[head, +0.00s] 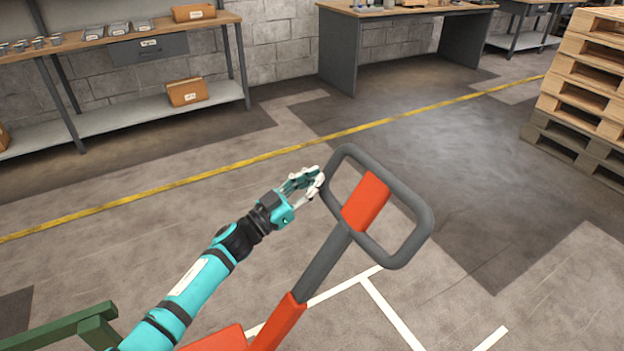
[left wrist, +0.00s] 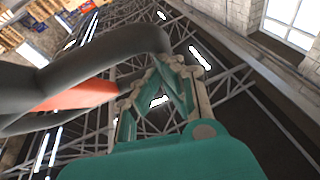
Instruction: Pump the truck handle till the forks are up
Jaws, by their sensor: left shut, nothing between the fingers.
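The truck handle (head: 335,250) leans up from the lower middle of the head view, ending in a dark grey loop (head: 410,222) with a red centre piece (head: 366,202). Part of the red truck body (head: 222,341) shows at the bottom edge; the forks are not in view. My left gripper (head: 317,180) is shut and empty, right beside the left side of the loop; I cannot tell whether it touches. In the left wrist view the grey loop (left wrist: 90,62) lies left of and close to my fingers (left wrist: 158,78). My right gripper is not in view.
A green frame (head: 60,327) stands at the lower left. A shelf bench (head: 170,40) and a desk (head: 345,48) line the back wall. Stacked pallets (head: 590,75) stand at the right. A yellow line (head: 240,164) crosses the floor, which is clear around the handle.

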